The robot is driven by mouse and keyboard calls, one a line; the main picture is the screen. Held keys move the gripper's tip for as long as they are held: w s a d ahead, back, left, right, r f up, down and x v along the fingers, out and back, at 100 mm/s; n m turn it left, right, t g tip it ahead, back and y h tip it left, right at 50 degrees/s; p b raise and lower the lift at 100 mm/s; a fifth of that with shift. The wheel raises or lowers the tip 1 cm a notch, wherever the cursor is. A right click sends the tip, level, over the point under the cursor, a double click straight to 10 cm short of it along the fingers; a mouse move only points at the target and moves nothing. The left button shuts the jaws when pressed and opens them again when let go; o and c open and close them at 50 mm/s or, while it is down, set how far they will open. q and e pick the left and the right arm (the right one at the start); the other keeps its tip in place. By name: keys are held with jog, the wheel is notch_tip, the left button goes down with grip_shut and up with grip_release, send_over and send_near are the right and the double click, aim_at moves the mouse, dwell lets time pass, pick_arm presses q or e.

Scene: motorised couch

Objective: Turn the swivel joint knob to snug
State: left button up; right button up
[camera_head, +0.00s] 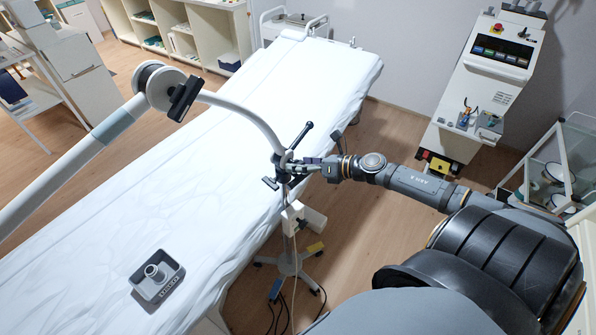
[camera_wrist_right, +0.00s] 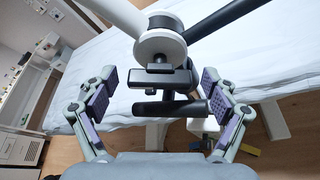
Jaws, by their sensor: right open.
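A pale curved arm (camera_head: 250,112) ends at a joint on a stand beside the couch. In the right wrist view, the joint has a white round housing (camera_wrist_right: 160,47) with a black bar-shaped knob (camera_wrist_right: 142,79) below it. My right gripper (camera_head: 301,165) is at this joint. In the right wrist view, its purple-padded fingers (camera_wrist_right: 158,86) are open on both sides of the knob, with gaps visible. Contact cannot be seen. A second black bar-handled knob (camera_head: 185,98) is on the joint at the arm's upper left. My left gripper is not in view.
A white-covered couch (camera_head: 190,160) lies left of the stand. A grey tray (camera_head: 157,280) sits on its near end. The wheeled stand base (camera_head: 290,263) and dark cables are on the floor. A console cart (camera_head: 480,90) and glass trolley (camera_head: 550,165) stand right.

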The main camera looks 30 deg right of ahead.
jog(key=shift+w+a+f, duration=0.1)
jog(key=shift+w+a, duration=0.1)
jog(key=shift+w, duration=0.1)
jog(key=c, duration=1.2)
jog(key=shift+o, duration=0.2)
jog(key=shift+d+f+m+y+b, duration=0.1)
jog(key=shift+m+y+b, duration=0.35)
jog(key=shift+m+y, duration=0.45)
jog(key=shift+m, duration=0.3)
jog(key=o, duration=0.9)
jog(key=shift+o, duration=1.2)
jog(key=shift+a, duration=0.2)
